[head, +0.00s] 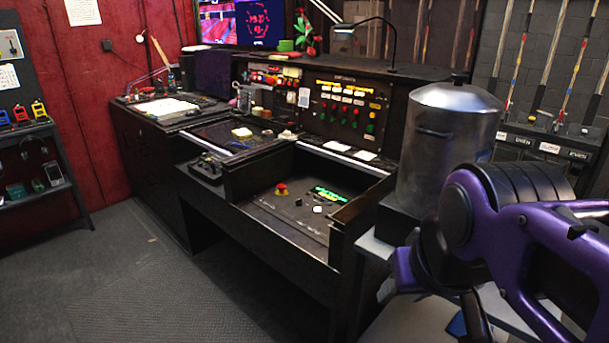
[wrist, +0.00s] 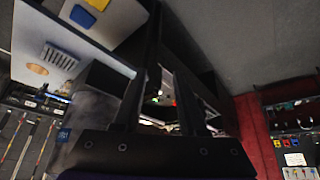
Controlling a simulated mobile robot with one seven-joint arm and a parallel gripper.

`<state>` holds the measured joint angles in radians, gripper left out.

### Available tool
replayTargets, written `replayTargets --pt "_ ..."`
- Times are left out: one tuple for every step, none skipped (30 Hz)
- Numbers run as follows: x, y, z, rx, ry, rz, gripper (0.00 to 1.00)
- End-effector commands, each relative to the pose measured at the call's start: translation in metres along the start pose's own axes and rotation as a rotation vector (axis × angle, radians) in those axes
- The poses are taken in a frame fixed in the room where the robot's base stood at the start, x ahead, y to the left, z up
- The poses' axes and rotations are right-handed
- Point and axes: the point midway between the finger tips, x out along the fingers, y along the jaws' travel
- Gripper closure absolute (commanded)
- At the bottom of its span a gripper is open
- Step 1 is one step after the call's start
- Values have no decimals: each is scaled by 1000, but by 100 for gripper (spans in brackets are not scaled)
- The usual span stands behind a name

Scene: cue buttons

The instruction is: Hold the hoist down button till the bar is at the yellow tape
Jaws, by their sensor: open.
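A sunken control tray in the black console holds a red mushroom button on a yellow base (head: 281,188), a black button (head: 299,202), a white button (head: 318,209) and a lit green label strip (head: 331,194). Their lettering is too small to read, so I cannot tell which is hoist down. An upright panel (head: 345,112) behind carries rows of red and green buttons. Several slanted lines or poles (head: 547,70) with coloured bands stand at the right wall. I cannot identify the bar or its yellow tape. My gripper (wrist: 163,85) is open and empty in the wrist view, apart from the buttons.
A large metal pot (head: 447,140) stands right of the console, close to my purple arm. A thin desk lamp (head: 372,30) arches over the panel. Screens (head: 233,22) glow at the back. A shelf (head: 45,175) stands at the left. The floor (head: 120,270) in front is clear.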

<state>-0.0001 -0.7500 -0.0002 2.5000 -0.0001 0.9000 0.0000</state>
Motion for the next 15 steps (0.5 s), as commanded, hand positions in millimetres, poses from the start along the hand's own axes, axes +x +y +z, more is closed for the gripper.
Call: replayTargets --pt "0 0 0 0 0 0 59" --pt "0 0 0 0 0 0 59" --pt "0 0 0 0 0 0 59" --pt "0 0 0 0 0 0 59" --pt "0 0 0 0 0 0 59" --pt "0 0 0 0 0 0 59" --pt "0 0 0 0 0 0 59" --pt "0 0 0 0 0 0 59" --pt "0 0 0 0 0 0 59" --pt "0 0 0 0 0 0 61" --pt "0 0 0 0 0 0 66" --pt "0 0 0 0 0 0 73" --pt "0 0 0 0 0 0 79" --pt "0 0 0 0 0 0 84" --pt "0 0 0 0 0 0 91"
